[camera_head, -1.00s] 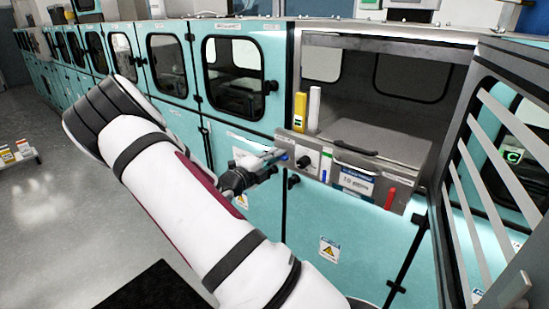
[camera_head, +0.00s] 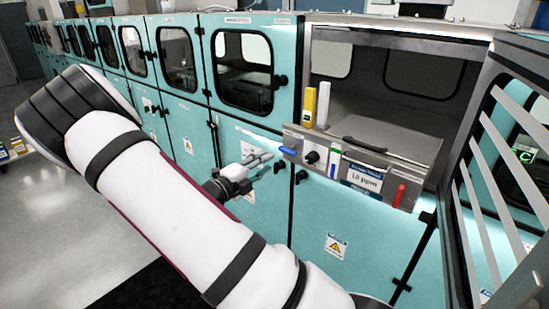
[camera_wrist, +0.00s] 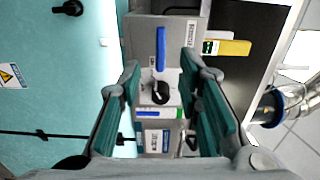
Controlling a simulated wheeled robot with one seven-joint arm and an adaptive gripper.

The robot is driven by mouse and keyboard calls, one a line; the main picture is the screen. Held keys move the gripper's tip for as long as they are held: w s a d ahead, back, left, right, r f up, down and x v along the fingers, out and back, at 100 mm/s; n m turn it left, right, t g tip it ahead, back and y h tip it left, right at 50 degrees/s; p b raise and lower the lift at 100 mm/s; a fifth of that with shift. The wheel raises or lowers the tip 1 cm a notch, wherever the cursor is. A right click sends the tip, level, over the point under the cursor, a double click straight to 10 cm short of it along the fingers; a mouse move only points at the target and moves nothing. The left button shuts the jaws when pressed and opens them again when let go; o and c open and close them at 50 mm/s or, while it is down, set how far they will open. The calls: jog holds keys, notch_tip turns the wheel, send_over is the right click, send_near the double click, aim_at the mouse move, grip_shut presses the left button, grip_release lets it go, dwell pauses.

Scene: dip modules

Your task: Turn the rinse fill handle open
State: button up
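A blue lever handle (camera_head: 288,151) sits at the left end of the grey metal control panel (camera_head: 345,165). It also shows as a blue bar in the wrist view (camera_wrist: 161,48), lying along the panel's length. Neither handle's label is legible, so I cannot confirm which is the rinse fill handle. A black knob (camera_head: 312,157) is beside it, and a red handle (camera_head: 399,195) is at the panel's right end. My gripper (camera_head: 264,162) is open and empty, left of the blue handle and apart from it. In the wrist view its fingers (camera_wrist: 160,65) frame the blue bar and knob.
The panel carries a display reading 1.0 ppm (camera_head: 363,179). A yellow bar (camera_head: 309,105) and a white bar (camera_head: 323,104) stand behind it. An open striped door (camera_head: 500,170) bounds the right side. Teal cabinets (camera_head: 240,75) line the left.

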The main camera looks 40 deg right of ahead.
jog(key=shift+s+a, duration=0.1)
jog(key=shift+a, duration=1.4)
jog(key=s+a+r+m+g+y, duration=0.2)
jog(key=s+a+r+m+y, duration=0.25)
jog(key=m, duration=0.55)
jog(key=s+a+r+m+g+y, duration=0.1)
jog(key=s+a+m+g+y, duration=0.15)
jog(key=s+m+y, duration=0.45)
jog(key=s+a+r+m+t+y, duration=0.3)
jog(key=s+a+r+m+t, duration=0.1)
jog(key=a+m, duration=0.5)
jog(key=s+a+r+m+t+y+b, duration=0.1)
jog(key=s+a+r+m+t+y, duration=0.2)
jog(key=a+m, duration=0.6)
notch_tip(320, 180, up, 3)
jog(key=s+m+t, duration=0.1)
jog(key=s+m, duration=0.1)
jog(key=shift+s+a+r, duration=0.15)
jog(key=shift+s, duration=0.15)
jog(key=shift+t+y, duration=0.25)
